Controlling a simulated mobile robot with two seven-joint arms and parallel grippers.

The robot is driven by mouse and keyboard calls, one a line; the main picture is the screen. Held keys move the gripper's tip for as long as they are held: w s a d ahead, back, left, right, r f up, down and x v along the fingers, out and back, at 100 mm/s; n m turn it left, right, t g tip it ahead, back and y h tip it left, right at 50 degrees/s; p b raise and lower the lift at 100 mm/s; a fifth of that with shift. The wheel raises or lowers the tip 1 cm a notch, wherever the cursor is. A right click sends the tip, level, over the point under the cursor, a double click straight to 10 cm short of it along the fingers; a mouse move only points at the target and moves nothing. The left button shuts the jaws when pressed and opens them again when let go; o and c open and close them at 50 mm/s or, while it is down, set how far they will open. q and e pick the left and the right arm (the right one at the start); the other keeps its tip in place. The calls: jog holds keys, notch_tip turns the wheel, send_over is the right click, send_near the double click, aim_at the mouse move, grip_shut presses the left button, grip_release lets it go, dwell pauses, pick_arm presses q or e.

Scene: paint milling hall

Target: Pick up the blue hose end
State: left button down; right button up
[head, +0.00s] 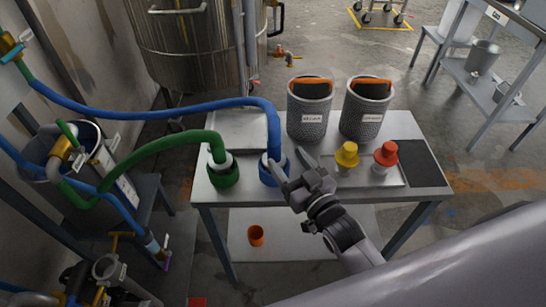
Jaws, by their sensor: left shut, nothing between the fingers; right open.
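The blue hose (180,107) arches in from the left and bends down to the table. Its blue hose end (267,174), a thick blue collar with a pale ring, stands upright near the table's front left part. My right gripper (287,160) is open, just right of the blue hose end. One finger overlaps the collar in the picture; I cannot tell whether it touches. The other finger is farther right, over the table. My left gripper is not in view.
A green hose end (223,175) stands close left of the blue one on the metal table (430,173). Two mesh baskets (308,120) stand behind. Yellow-capped (346,156) and red-capped (385,155) containers stand right of the gripper. An orange cup (256,235) is below the table.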

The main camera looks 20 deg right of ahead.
aim_at(278, 150)
jog(key=shift+w+a+r, duration=0.1)
jog(key=shift+w+a, duration=0.2)
jog(key=shift+w, duration=0.7)
jog(key=shift+w+a+r, duration=0.1)
jog(key=shift+w+a, duration=0.2)
jog(key=shift+w, duration=0.75)
jog(key=shift+w+a, duration=0.3)
jog(key=shift+w, duration=0.7)
grip_shut()
jog(key=shift+r, duration=0.15)
